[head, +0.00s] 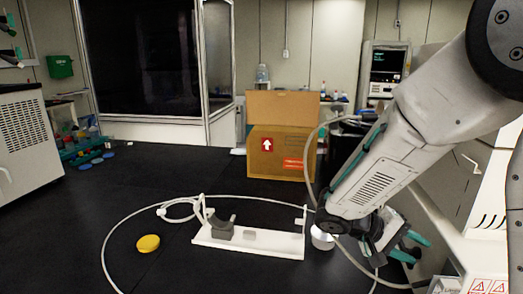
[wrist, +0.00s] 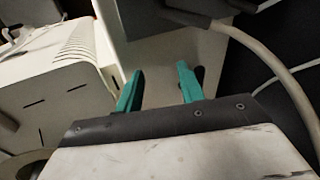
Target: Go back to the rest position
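My gripper (wrist: 160,90) shows in the wrist view with its two green fingers apart and nothing between them. In the head view my gripper (head: 414,248) is at the lower right, at the end of my bent arm, with its green fingertips pointing right. It is to the right of the white holder on the black bench and close to the white equipment at the right edge.
A white holder (head: 270,241) with a grey cradle lies on the black bench, with a yellow cap (head: 148,243) to its left. A white tube loops around them. A cardboard box (head: 265,150) stands behind. A silvery cylinder (head: 322,238) is beside my arm. The bench's left middle is clear.

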